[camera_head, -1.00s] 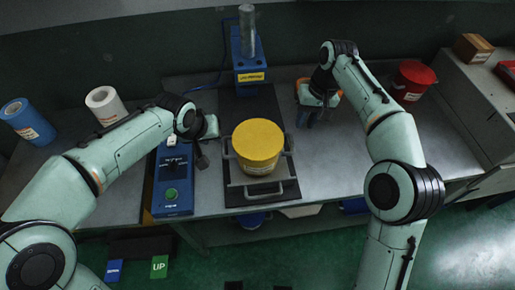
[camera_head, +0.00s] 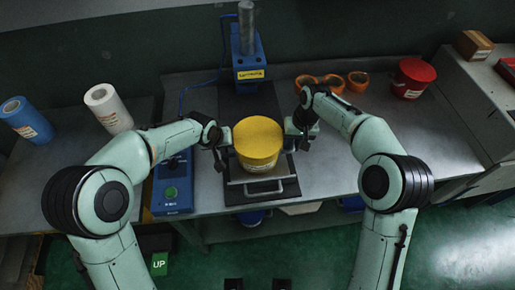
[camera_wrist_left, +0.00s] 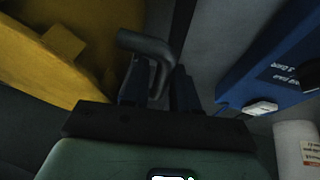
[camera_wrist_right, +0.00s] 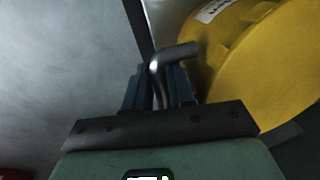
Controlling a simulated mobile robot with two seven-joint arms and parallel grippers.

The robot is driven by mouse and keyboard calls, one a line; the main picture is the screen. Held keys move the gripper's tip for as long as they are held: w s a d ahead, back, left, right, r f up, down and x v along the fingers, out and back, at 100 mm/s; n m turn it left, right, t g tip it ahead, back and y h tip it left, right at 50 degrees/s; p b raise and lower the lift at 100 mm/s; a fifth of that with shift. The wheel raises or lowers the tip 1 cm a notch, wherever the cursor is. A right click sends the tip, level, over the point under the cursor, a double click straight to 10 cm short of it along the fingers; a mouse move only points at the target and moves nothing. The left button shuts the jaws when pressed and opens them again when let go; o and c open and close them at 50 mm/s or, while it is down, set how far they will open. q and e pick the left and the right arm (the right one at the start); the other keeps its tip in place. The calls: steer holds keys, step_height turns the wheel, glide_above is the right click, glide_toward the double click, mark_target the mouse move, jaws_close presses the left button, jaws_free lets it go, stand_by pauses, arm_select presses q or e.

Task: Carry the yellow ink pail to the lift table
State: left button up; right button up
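The yellow ink pail (camera_head: 258,138) stands upright on a grey metal tray frame (camera_head: 263,190) in the middle of the bench. It has a bent grey handle on each side. My left gripper (camera_head: 217,143) is at its left side, the fingers closed around the left handle (camera_wrist_left: 150,45). My right gripper (camera_head: 300,138) is at its right side, the fingers closed around the right handle (camera_wrist_right: 175,54). The yellow wall also fills the upper left of the left wrist view (camera_wrist_left: 55,60) and the right of the right wrist view (camera_wrist_right: 265,70). I cannot tell which surface is the lift table.
A blue column device (camera_head: 250,68) stands behind the pail. A blue control box with a green button (camera_head: 172,193) lies left. Orange rolls (camera_head: 333,83) and a red pail (camera_head: 411,78) stand back right; white (camera_head: 108,107) and blue (camera_head: 26,119) rolls stand left. The bench right is clear.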

arm_select(q)
steer(key=shift+f, duration=0.15)
arm_select(e)
steer(key=shift+f, duration=0.2)
arm_select(q)
steer(key=c, duration=0.4)
arm_select(e)
steer(key=c, duration=0.4)
arm_select(q)
jaws_close()
arm_select(e)
jaws_close()
arm_select(q)
steer(key=shift+w, duration=0.1)
arm_select(e)
steer(key=shift+r, duration=0.15)
